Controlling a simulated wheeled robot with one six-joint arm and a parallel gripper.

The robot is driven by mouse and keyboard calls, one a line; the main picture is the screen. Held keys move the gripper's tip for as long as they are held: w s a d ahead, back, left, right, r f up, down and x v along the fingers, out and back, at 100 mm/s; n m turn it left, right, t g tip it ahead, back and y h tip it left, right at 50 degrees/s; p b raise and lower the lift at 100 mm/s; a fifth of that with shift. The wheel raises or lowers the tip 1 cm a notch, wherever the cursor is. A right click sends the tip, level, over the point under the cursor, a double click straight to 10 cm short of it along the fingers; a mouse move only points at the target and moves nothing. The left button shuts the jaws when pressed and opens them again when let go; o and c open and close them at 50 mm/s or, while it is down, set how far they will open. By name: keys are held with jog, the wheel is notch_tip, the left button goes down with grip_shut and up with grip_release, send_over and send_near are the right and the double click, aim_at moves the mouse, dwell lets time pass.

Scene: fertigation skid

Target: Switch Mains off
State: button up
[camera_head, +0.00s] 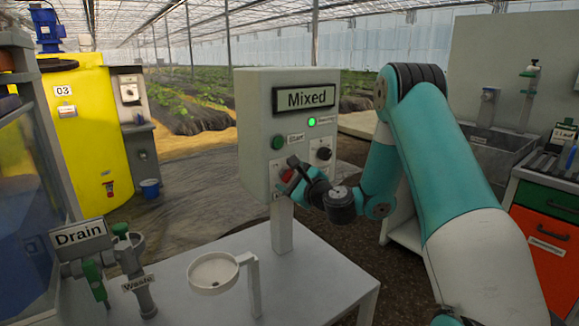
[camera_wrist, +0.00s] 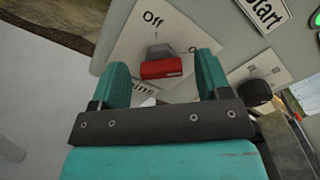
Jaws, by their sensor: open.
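The Mains switch (camera_wrist: 161,68) is a red handle with a grey part. It sits on a pale plate (camera_wrist: 130,40) marked "Off", with a partly hidden label ending in "ins" and another mark cut short by my right finger. My gripper (camera_wrist: 163,74) is open, with one teal finger on each side of the red handle. I cannot tell whether either finger touches it. In the head view, my gripper (camera_head: 294,180) is at the lower left of the grey control box (camera_head: 256,120), partly covering the red switch (camera_head: 286,174). Which mark the handle points to is unclear.
The box has a "Mixed" display (camera_head: 305,98), a lit green lamp (camera_head: 312,121), a green Start button (camera_head: 278,143) and a black knob (camera_head: 323,153).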

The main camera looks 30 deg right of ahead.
jog(key=shift+w, duration=0.45)
jog(key=c, duration=0.9)
